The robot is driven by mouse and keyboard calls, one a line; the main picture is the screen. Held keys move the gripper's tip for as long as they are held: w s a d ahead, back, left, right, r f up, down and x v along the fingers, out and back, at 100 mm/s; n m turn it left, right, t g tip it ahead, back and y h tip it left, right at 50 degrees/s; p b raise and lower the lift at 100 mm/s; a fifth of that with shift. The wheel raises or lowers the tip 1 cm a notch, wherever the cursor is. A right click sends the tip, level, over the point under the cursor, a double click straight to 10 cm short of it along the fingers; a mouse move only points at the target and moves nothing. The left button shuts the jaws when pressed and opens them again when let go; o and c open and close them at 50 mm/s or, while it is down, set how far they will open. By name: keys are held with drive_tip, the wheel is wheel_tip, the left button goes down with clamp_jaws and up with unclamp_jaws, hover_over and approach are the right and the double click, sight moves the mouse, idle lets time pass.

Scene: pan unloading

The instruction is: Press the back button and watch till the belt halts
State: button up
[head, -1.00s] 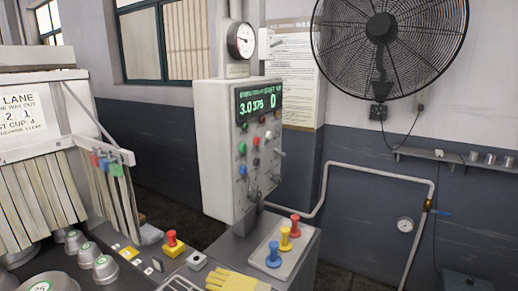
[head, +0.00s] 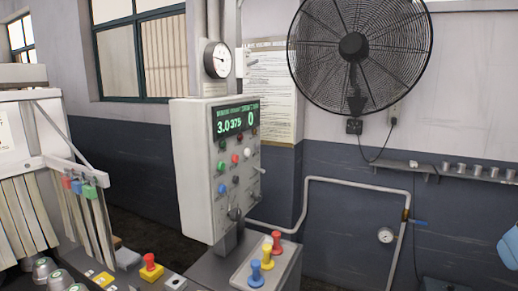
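The grey control box (head: 190,170) stands in the middle-left of the head view. Its green display (head: 236,122) shows 3.0, 375 and 0. Below the display are several small coloured buttons and switches, including a red button (head: 235,158). I cannot tell which one is the back button. A red mushroom button on a yellow base (head: 151,268) sits on the bench at lower left. The belt cannot be made out; a strip curtain (head: 25,215) hangs at the left with metal cups (head: 45,268) below it. My gripper is not in view.
A tray (head: 240,280) beside the box holds red, yellow and blue knobs (head: 268,257). A large fan (head: 352,47), a wall pipe with a gauge (head: 385,235) and a shelf of cups (head: 445,168) are at right. A blue object (head: 508,246) is cut off by the right edge.

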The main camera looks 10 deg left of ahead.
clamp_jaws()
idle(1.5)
